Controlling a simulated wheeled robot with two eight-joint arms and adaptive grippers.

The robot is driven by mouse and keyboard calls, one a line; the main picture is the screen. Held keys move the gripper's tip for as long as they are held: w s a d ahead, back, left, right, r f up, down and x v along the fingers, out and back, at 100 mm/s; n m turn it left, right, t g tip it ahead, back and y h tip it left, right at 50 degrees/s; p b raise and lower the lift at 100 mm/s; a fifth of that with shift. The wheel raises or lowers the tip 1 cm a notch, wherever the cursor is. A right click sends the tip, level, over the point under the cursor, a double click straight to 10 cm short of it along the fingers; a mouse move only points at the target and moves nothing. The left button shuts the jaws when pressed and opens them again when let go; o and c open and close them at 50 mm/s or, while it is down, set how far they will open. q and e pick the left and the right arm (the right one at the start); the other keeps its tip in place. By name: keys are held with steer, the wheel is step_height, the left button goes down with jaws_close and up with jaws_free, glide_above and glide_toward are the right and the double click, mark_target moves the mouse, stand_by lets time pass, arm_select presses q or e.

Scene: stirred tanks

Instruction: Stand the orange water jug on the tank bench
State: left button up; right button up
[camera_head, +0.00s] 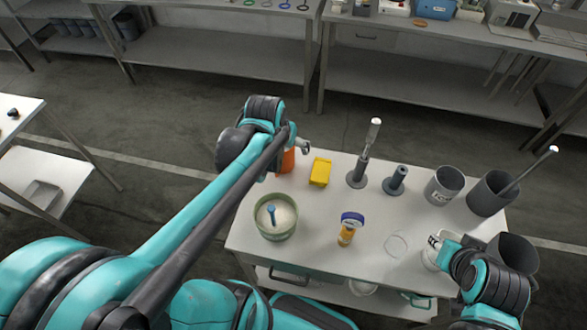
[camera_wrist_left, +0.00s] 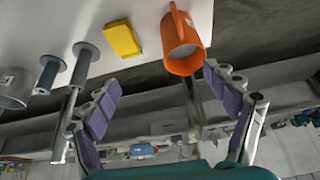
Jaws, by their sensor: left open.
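The orange water jug (camera_head: 287,160) is at the far left corner of the white bench (camera_head: 320,245), partly hidden by my left arm.
A yellow box (camera_head: 320,172) stands right of the jug. A green tub (camera_head: 275,217) with pale contents is in front. Two grey stands, grey buckets (camera_head: 444,186) and a blue-lidded amber jar (camera_head: 347,230) share the bench. The middle has some clear room.

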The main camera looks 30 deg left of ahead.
arm_select(q)
steer(key=s+d+r+m+t+h, duration=0.1)
steer(key=s+d+r+m+t, duration=0.1)
steer(key=s+d, duration=0.7)
steer(key=shift+s+d, duration=0.15)
steer(key=shift+s, duration=0.6)
steer(key=shift+f, duration=0.15)
step_height(320, 180, down, 7)
steer(key=b, duration=0.7)
